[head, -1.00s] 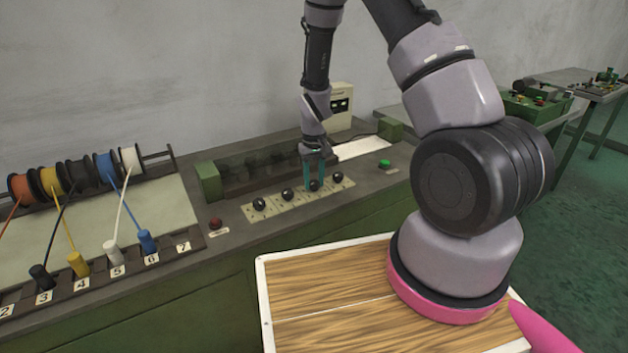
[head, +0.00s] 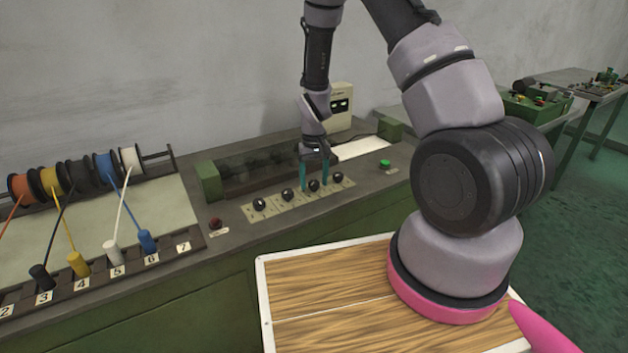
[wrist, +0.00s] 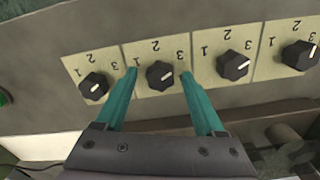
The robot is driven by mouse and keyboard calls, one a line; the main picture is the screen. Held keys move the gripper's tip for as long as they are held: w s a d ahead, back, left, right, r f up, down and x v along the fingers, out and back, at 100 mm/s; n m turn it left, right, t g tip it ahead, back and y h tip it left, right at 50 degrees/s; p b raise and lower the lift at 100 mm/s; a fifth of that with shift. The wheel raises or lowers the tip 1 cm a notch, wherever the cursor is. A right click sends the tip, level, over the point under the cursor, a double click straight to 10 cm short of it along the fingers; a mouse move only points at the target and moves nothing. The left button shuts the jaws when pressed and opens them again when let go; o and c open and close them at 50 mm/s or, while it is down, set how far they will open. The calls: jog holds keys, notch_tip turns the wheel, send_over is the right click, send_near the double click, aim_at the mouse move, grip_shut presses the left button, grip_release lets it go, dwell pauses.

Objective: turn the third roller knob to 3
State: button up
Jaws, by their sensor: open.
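The third roller knob (head: 314,185) is a black faceted dial on a pale plate in the row on the green machine. It also shows in the wrist view (wrist: 160,75), second from the left, with plate numbers 1, 2 and 3 around it. My gripper (head: 314,187) points down over this knob. Its teal fingers are open, one on each side of the knob in the wrist view (wrist: 158,73), with visible gaps between.
Neighbouring knobs stand close by: the first (head: 259,204), the second (head: 287,195) and the fourth (head: 337,177). A green button (head: 384,164) is to the right and a red button (head: 215,224) to the left. A clear-covered roller housing (head: 255,168) stands behind the row.

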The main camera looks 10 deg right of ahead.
jog(key=shift+r, duration=0.1)
notch_tip(320, 180, up, 11)
jog(key=shift+f, duration=0.2)
jog(key=shift+r, duration=0.1)
notch_tip(320, 180, up, 11)
jog(key=m+t, duration=0.1)
jog(key=t, duration=0.1)
send_over(314, 182)
jog(key=s+d, duration=0.2)
jog(key=s+d+r+m+t+y, duration=0.15)
jog(key=s+r, duration=0.35)
jog(key=r, duration=0.5)
jog(key=s+d+r+m+t, duration=0.2)
jog(key=s+r+t, duration=0.1)
jog(key=s+r, duration=0.8)
jog(key=s, duration=0.4)
jog(key=shift+s+d+r+t, duration=0.15)
jog(key=shift+s+r+t, duration=0.05)
jog(key=shift+s+t, duration=0.15)
jog(key=shift+w+y, duration=0.1)
jog(key=shift+y, duration=0.15)
